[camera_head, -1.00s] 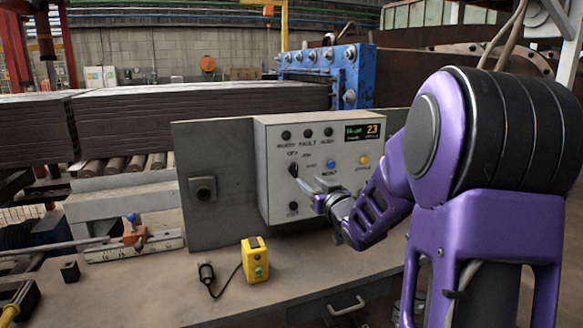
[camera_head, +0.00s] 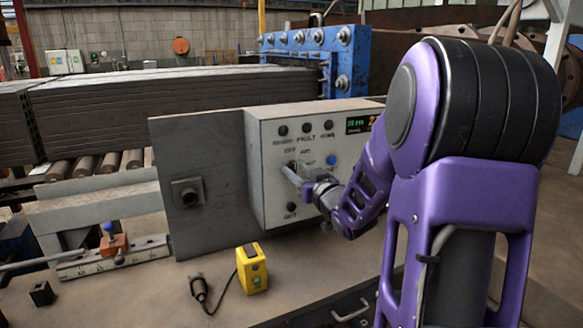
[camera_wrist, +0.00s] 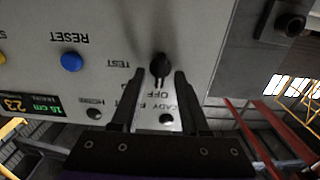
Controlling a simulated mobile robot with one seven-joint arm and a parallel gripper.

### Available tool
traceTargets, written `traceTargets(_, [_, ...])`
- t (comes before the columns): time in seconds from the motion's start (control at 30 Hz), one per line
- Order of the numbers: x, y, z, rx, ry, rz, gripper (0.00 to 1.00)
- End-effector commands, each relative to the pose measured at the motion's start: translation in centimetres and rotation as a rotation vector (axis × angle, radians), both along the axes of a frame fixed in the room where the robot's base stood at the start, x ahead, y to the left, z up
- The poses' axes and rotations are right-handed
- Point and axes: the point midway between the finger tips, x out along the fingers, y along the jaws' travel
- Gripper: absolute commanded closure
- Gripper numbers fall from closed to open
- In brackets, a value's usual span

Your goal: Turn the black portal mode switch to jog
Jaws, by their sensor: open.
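The black mode switch (camera_wrist: 160,67) is a small knob on the pale control box (camera_head: 262,190). In the wrist view, which shows the panel upside down, its narrow end lies toward the OFF lettering; TEST is printed to its left. The jog label cannot be made out. My gripper (camera_wrist: 160,74) is open, with one finger on each side of the knob and a visible gap to each. In the head view my gripper (camera_head: 292,172) is at the panel front and largely hides the switch. Contact cannot be told.
A blue RESET button (camera_wrist: 71,62) and a lit display (camera_wrist: 30,104) are on the same panel. A grey plate (camera_head: 200,160) stands left of the box. A yellow pendant (camera_head: 251,270) with a cable is on the bench below. The bench front is mostly clear.

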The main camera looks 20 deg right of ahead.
Motion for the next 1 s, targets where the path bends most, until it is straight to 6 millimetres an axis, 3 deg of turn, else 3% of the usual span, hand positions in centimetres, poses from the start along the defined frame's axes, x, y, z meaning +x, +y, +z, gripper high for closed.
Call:
traceTargets(0.37, [-0.11, -0.05, 0.00, 0.000, 0.000, 0.000, 0.55])
traceTargets(0.63, [-0.10, -0.05, 0.00, 0.000, 0.000, 0.000, 1.00])
traceTargets(1.0, [-0.09, -0.05, 0.02, 0.005, 0.000, 0.000, 1.00])
